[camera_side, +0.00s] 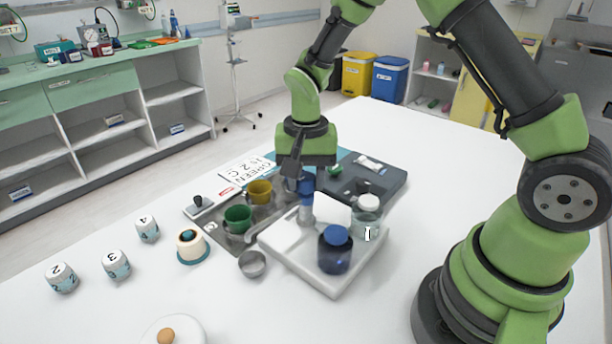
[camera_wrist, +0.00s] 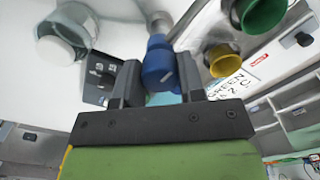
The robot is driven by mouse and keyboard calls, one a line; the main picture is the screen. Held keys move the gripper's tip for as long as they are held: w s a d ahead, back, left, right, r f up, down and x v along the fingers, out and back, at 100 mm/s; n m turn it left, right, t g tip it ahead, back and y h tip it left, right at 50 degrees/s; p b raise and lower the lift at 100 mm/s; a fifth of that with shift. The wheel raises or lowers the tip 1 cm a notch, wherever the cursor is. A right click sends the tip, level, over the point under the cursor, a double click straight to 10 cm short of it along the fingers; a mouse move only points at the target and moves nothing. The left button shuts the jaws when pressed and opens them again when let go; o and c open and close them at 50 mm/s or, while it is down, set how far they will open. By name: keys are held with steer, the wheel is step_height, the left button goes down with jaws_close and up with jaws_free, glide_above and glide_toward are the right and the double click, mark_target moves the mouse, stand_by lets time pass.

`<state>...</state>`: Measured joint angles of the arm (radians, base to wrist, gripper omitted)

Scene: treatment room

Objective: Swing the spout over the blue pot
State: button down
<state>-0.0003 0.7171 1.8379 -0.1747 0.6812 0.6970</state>
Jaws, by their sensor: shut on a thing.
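My gripper (camera_side: 300,182) points down and is shut on the blue upper part of the tap (camera_side: 306,190). In the wrist view that blue part (camera_wrist: 159,68) sits between my fingers (camera_wrist: 160,85). The pale spout (camera_side: 272,222) runs from the tap toward the lower left, its end near the green pot (camera_side: 238,219). The yellow pot (camera_side: 260,192) stands behind the green one. I cannot make out the blue pot in the side view.
A white tray (camera_side: 328,287) holds a blue-capped jar (camera_side: 335,252) and a white-capped jar (camera_side: 367,216) close to the tap. A small metal cup (camera_side: 252,264) stands at its left. Numbered jars (camera_side: 116,265) stand farther left.

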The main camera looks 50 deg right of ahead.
steer(key=shift+m, duration=0.3)
steer(key=m, duration=1.1)
steer(key=shift+m, duration=0.4)
steer(key=m, duration=1.2)
steer(key=shift+m, duration=0.3)
steer(key=c, duration=0.7)
jaws_free()
